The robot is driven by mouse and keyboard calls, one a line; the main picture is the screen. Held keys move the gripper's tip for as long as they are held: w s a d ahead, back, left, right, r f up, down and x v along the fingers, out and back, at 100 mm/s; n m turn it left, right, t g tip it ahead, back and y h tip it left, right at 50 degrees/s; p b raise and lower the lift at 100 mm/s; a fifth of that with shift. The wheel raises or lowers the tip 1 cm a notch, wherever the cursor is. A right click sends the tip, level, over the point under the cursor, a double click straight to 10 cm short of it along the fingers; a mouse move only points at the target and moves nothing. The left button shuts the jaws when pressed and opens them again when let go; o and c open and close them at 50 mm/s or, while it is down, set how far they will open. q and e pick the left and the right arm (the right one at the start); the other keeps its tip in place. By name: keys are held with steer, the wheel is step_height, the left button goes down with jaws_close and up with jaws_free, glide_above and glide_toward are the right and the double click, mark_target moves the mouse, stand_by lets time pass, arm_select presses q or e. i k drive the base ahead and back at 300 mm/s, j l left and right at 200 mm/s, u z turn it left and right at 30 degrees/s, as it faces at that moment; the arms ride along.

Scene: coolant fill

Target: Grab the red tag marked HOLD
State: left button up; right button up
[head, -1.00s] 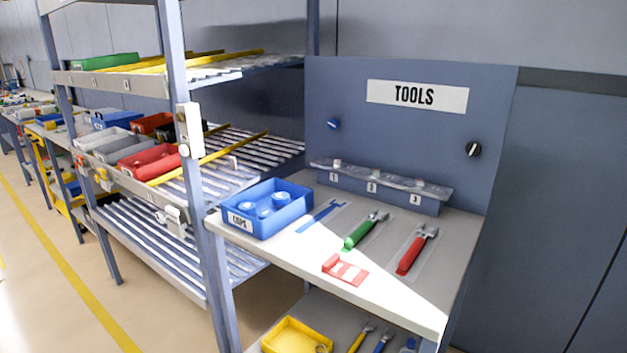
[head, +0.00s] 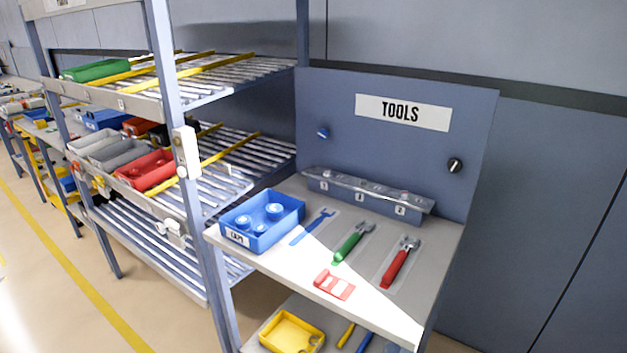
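A red tag with white patches (head: 335,285) lies flat near the front edge of the tool table (head: 384,311), in the head view. Its lettering is too small to read. It lies in front of the green-handled tool and apart from the other things. Neither of my grippers shows in the head view.
A blue bin with round caps (head: 256,237) stands at the table's left. A blue tool (head: 312,227), a green-handled tool (head: 352,242) and a red-handled tool (head: 398,262) lie behind the tag. A numbered rack (head: 366,195) stands at the back. A yellow bin (head: 291,333) sits on the lower shelf.

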mark_target(339, 288)
steer(key=z, duration=0.85)
steer(key=k+j+z, duration=0.25)
steer(key=z, duration=0.15)
steer(key=k+j+z, duration=0.15)
steer(key=k+z, duration=0.25)
steer(key=k, duration=0.1)
